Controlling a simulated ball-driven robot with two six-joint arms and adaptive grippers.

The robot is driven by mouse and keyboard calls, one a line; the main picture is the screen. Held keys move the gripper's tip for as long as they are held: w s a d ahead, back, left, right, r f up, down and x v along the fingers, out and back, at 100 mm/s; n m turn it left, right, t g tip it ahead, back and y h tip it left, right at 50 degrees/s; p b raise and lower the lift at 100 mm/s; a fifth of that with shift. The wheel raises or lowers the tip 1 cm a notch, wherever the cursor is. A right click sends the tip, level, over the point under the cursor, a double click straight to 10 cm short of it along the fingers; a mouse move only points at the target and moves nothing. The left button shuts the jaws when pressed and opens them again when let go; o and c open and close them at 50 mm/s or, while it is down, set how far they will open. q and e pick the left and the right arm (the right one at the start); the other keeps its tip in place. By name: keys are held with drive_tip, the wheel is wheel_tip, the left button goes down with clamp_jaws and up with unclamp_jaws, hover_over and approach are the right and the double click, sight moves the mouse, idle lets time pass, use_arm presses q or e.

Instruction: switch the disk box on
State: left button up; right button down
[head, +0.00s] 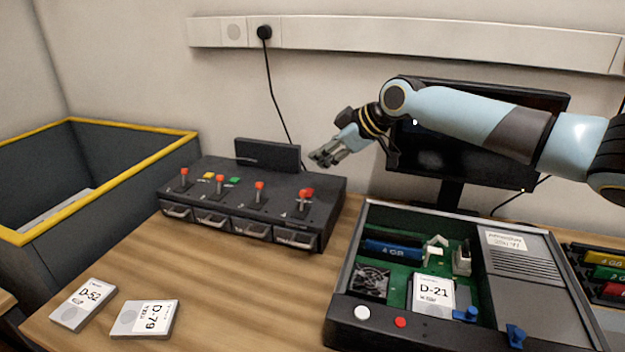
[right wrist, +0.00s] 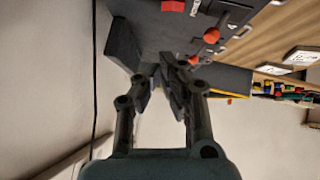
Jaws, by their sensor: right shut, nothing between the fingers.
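The disk box (head: 245,208) is a dark box on the wooden table with several drive bays along its front. Several red-tipped levers stand on its top, with a yellow and a green button between the left ones. A red piece (head: 307,191) shows by the rightmost lever. My right gripper (head: 318,159) is above the box's back right corner, shut and empty, apart from the levers. In the right wrist view the gripper (right wrist: 168,82) points along the box, whose dark top (right wrist: 200,25) and red lever tips show above the fingers. My left gripper is not in view.
Two disks, D-52 (head: 82,304) and D-79 (head: 144,318), lie on the table's front left. An open computer case (head: 350,285) holding disk D-21 (head: 433,294) is at right. A monitor (head: 435,165) stands behind it. A yellow-rimmed bin (head: 120,166) is at left.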

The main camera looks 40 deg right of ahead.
sight(312, 190)
drive_tip(key=x, duration=0.4)
drive_tip(key=f, duration=0.2)
drive_tip(key=shift+w+d+f, duration=0.15)
drive_tip(key=shift+w+f, duration=0.1)
drive_tip(key=shift+f, duration=0.05)
drive_tip(key=shift+d+f, duration=0.25)
drive_tip(key=shift+f, duration=0.55)
